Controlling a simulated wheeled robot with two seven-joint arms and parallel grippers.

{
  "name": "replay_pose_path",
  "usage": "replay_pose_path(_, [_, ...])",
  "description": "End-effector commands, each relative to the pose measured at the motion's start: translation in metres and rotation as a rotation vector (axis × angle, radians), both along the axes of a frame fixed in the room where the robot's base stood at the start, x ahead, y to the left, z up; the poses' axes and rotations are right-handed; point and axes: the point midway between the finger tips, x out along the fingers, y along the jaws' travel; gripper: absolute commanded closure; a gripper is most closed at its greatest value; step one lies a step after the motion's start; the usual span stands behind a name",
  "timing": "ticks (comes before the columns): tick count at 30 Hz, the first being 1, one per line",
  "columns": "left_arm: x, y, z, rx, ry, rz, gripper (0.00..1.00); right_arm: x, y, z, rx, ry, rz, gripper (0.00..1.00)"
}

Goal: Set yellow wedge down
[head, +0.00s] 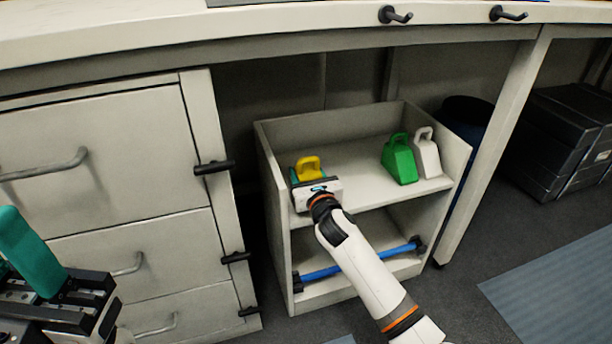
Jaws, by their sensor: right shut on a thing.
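The yellow wedge (308,167) with its looped handle is at the left end of the white cart's upper shelf (348,160). My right gripper (311,183) reaches in from the front and is shut on it. The gripper body hides the wedge's lower part, so I cannot tell whether it touches the shelf. My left gripper (50,270) shows only partly at the lower left edge, with a teal finger and dark mechanism; its opening is out of sight.
A green wedge (399,160) and a white wedge (427,153) stand side by side at the shelf's right. Bare shelf lies between them and the yellow one. Side walls bound the cart. A blue bar (350,264) crosses the lower level. Drawers (110,150) stand left; the counter (300,22) overhangs.

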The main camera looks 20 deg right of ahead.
Motion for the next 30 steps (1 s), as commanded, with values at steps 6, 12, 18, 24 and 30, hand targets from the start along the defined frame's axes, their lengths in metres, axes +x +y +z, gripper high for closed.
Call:
replay_pose_path(6, [0.0,0.0,0.001,0.0,-0.003,0.0,0.64,0.0,0.0,-0.002,-0.001,0.0,0.0,0.43])
replay_pose_path(12, [0.0,0.0,0.001,0.001,-0.003,0.0,0.64,0.0,0.0,-0.001,0.0,0.0,0.0,0.27])
replay_pose_path(18, [0.0,0.0,0.002,0.001,-0.003,0.0,0.64,0.0,0.0,0.001,0.0,-0.001,0.0,0.27])
replay_pose_path(24, [0.001,0.001,-0.001,-0.004,0.036,-0.001,0.64,-0.023,-0.001,0.003,-0.001,0.002,0.001,0.27])
replay_pose_path(30, [-0.001,0.002,-0.009,-0.007,0.09,-0.004,0.64,-0.067,-0.002,0.003,0.0,0.004,0.001,0.27])
